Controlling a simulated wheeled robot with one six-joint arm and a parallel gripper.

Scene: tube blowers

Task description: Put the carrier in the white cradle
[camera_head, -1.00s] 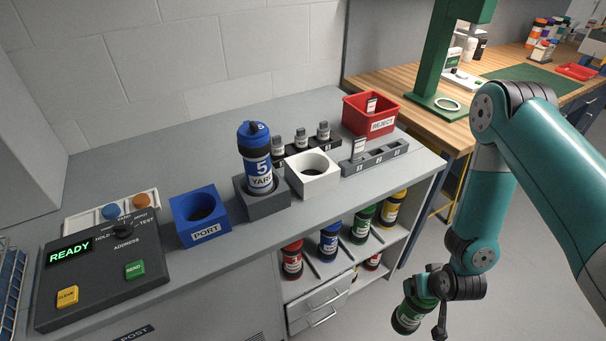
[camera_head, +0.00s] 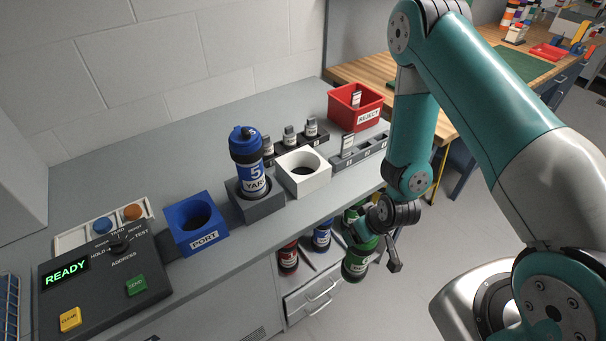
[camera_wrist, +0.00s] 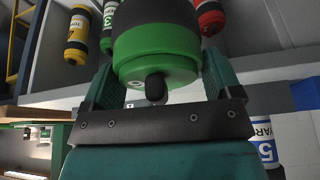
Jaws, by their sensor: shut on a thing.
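A green and black carrier (camera_head: 357,262) is in my gripper (camera_head: 366,240), in front of the counter and below its top. In the wrist view the carrier (camera_wrist: 160,55) fills the top middle, between the two teal fingers of my gripper (camera_wrist: 160,85). The white cradle (camera_head: 304,181) is empty, a block with a round hole, on the counter to the left of and above the gripper in the head view. A blue carrier (camera_head: 248,165) marked 5 YARD stands upright in the dark grey cradle (camera_head: 264,206) beside it.
A blue PORT block (camera_head: 198,240) stands left of the grey cradle. Dark racks with grey pieces and a red REJECT bin (camera_head: 352,112) are behind the white cradle. The control box (camera_head: 100,275) shows READY. Other carriers stand on shelves (camera_head: 322,236) under the counter.

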